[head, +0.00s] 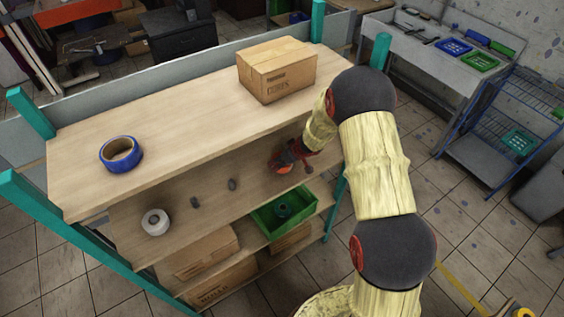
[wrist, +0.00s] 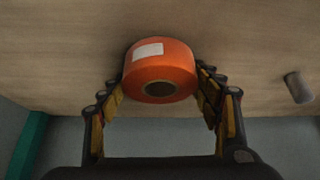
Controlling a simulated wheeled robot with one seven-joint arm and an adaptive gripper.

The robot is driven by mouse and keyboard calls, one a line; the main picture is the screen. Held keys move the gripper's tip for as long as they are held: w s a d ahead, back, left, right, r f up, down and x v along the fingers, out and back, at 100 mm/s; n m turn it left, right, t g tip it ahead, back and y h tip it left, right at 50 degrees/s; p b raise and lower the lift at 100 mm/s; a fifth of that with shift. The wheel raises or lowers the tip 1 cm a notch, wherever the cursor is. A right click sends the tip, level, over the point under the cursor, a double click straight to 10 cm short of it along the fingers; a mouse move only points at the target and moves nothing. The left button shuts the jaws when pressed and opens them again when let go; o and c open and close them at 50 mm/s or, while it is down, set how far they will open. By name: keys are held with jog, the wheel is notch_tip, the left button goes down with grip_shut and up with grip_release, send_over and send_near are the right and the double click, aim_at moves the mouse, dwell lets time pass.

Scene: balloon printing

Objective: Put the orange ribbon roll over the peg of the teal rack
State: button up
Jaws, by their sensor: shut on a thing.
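The orange ribbon roll (wrist: 165,80) has a white label and a brown core with a dark hole. In the wrist view it sits between the two fingers of my gripper (wrist: 162,90), which is shut on its sides. In the head view my gripper (head: 290,158) is at the right part of the middle shelf, and only a little orange shows there. The teal rack (head: 33,112) is a shelf unit with teal posts and wooden boards. Two small dark stubs (head: 232,184) (head: 195,202) are on the middle shelf, left of my gripper; I cannot tell surely whether they are pegs.
A white roll (head: 155,222) is at the middle shelf's left. A blue tape roll (head: 103,154) and a cardboard box (head: 275,68) are on the top board. A green bin (head: 262,222) and cardboard boxes (head: 207,252) are below. The top board overhangs the middle shelf.

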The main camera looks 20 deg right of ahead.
jog(key=shift+f, duration=0.1)
jog(key=o, duration=1.2)
jog(key=shift+r, duration=0.35)
jog(key=p+v, duration=0.3)
jog(key=v, duration=0.8)
jog(key=shift+s+d+r+p, duration=0.2)
jog(key=shift+s+r+p, duration=0.05)
jog(key=shift+p, duration=0.05)
